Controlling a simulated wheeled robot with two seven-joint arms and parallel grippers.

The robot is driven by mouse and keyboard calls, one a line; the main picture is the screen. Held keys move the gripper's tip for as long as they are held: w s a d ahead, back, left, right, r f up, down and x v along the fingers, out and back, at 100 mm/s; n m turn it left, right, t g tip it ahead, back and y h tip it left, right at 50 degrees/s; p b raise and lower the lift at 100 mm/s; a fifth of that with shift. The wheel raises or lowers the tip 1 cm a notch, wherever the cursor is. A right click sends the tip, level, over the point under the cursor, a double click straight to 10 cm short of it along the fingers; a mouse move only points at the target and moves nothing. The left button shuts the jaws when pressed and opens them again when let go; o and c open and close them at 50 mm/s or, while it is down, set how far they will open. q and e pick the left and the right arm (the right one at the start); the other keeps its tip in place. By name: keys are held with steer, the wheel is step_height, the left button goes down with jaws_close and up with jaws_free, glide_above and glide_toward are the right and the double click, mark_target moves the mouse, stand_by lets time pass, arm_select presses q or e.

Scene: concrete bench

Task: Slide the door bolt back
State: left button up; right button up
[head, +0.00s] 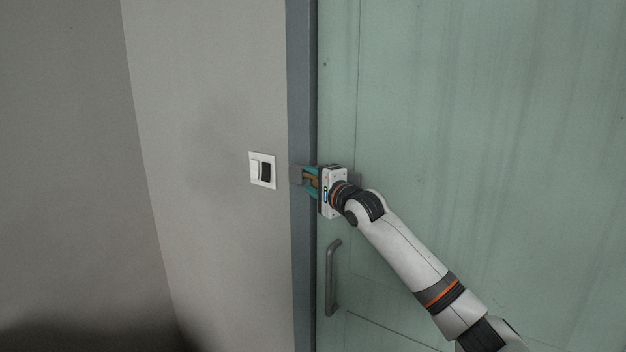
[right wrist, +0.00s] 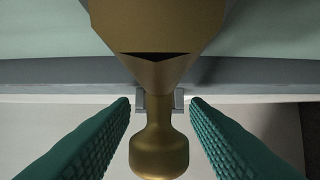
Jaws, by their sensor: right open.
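The brass door bolt (right wrist: 158,152) shows large in the right wrist view, its rounded knob hanging between the two teal fingers of my right gripper (right wrist: 160,128). The fingers are open, one on each side of the knob, with a gap on both sides. A small grey bracket (right wrist: 179,101) shows behind the knob. My left gripper is not in view.
A grey pull handle (head: 333,280) is on the door below my gripper. A white switch plate (head: 256,170) is on the wall just left of the frame. The door face to the right is otherwise flat, and my right arm crosses its lower part.

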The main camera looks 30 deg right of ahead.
jaws_close()
steer(key=s, duration=0.1)
steer(key=s+d+b, duration=0.1)
steer(key=s, duration=0.2)
steer(key=shift+d+f, duration=0.15)
steer(key=shift+d, duration=0.2)
steer(key=shift+c, duration=0.9)
jaws_free()
steer(key=shift+s, duration=0.1)
steer(key=shift+o, duration=0.9)
steer(key=shift+s+d, duration=0.15)
steer(key=shift+d, duration=0.05)
